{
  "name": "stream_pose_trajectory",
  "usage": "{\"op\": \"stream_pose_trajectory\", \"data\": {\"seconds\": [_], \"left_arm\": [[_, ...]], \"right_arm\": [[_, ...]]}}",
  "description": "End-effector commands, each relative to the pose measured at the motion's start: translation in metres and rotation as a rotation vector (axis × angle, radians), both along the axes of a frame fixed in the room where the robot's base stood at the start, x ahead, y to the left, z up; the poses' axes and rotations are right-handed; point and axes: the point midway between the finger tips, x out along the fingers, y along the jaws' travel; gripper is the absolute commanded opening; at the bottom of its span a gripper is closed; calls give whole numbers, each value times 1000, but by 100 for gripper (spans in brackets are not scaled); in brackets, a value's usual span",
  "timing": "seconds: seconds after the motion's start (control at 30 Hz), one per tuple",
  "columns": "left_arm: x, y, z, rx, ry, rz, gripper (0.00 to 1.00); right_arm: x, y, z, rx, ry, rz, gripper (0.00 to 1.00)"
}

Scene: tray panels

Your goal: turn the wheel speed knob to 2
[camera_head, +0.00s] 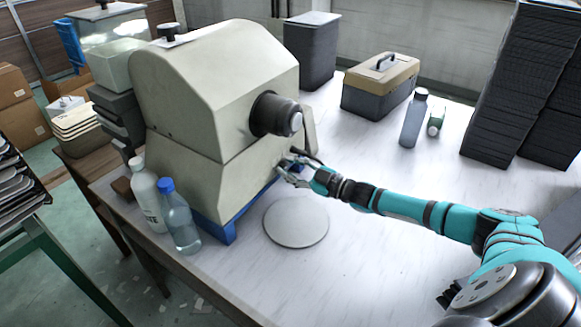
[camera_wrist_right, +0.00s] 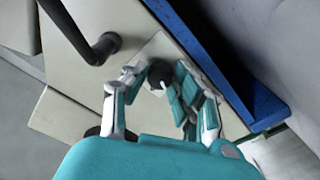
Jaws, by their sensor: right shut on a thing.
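A large cream machine (camera_head: 220,85) stands on the table at the left centre, with a dark cylindrical part (camera_head: 275,115) on its front. In the right wrist view, a small black knob (camera_wrist_right: 159,72) sits on a pale plate on the machine's panel (camera_wrist_right: 75,95). My right gripper (camera_head: 284,172) is at the machine's lower front. In the right wrist view, its fingers (camera_wrist_right: 154,80) are on both sides of the knob and shut on it. The knob is hidden behind the fingers in the head view. No readable markings or setting show. My left gripper is not in view.
A black bent lever (camera_wrist_right: 92,45) sticks out beside the knob. A blue base edge (camera_wrist_right: 225,85) runs on the other side. A round pale disc (camera_head: 296,222) lies below my right gripper. Two bottles (camera_head: 180,222) stand at the left. A toolbox (camera_head: 375,95) is at the back.

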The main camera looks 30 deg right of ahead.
Motion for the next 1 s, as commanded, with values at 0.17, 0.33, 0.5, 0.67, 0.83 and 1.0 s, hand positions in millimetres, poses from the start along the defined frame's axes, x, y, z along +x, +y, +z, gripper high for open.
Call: {"op": "stream_pose_trajectory", "data": {"seconds": [0.17, 0.33, 0.5, 0.67, 0.83, 1.0], "left_arm": [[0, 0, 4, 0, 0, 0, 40], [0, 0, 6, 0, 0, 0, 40], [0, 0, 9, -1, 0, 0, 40], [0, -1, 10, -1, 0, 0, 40], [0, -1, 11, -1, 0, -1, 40], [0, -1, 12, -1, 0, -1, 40]], "right_arm": [[0, 1, -1, 156, 67, 0, 0], [-1, 1, -1, 304, 128, -1, 0], [-1, 1, -2, 441, 185, 0, 0], [-1, 2, -2, 549, 230, 1, 0], [-1, 2, -2, 635, 266, 0, 0], [-1, 2, -2, 686, 287, -1, 0]]}}
